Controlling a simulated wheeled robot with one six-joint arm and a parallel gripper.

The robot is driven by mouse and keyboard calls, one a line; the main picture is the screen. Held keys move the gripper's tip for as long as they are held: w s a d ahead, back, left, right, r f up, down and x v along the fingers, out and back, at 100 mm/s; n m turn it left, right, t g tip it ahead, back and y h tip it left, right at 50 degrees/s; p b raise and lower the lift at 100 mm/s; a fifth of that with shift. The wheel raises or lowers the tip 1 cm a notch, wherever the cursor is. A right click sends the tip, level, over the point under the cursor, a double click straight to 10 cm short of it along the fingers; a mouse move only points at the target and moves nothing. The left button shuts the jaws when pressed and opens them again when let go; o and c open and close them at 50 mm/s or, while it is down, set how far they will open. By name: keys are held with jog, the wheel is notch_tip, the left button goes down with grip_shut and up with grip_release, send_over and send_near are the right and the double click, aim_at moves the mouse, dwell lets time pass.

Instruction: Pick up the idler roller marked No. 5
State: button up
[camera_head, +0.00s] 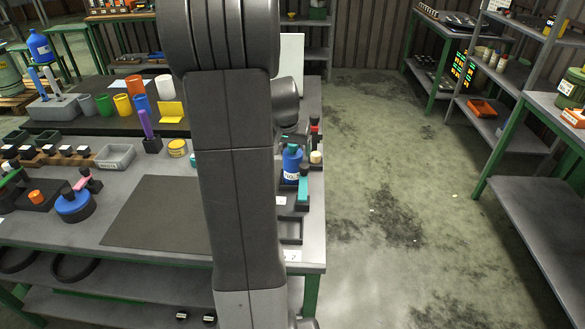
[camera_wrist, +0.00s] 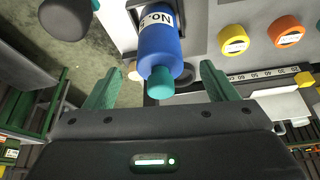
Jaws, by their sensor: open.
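A blue roller (camera_wrist: 158,38) with a teal end (camera_wrist: 160,80) shows at the top middle of the wrist view. Its white label reads "NO.", with the number not readable. In the camera_head view a blue roller (camera_head: 291,165) with a teal top stands in a black holder at the right end of the workbench, beside my arm. My gripper (camera_wrist: 158,72) is open, its two green fingers on either side of the roller's teal end. Nothing is clamped between them.
Yellow (camera_wrist: 233,39) and orange (camera_wrist: 286,31) round parts and a ruler (camera_wrist: 262,75) lie right of the roller in the wrist view. A dark rounded part (camera_wrist: 65,18) is at its left. A dark mat (camera_head: 158,212) lies clear on the bench. Open floor (camera_head: 370,180) is at the right.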

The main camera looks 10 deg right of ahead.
aim_at(293, 153)
jog(key=shift+w+p+x, duration=0.15)
jog(key=shift+p+x, duration=0.05)
jog(key=shift+x, duration=1)
jog(key=shift+w+p+x, duration=0.15)
jog(key=shift+p+x, duration=0.05)
jog(key=shift+x, duration=1.05)
jog(key=shift+d+r, duration=0.15)
jog(key=shift+d, duration=0.05)
grip_shut()
jog(key=shift+r, duration=0.1)
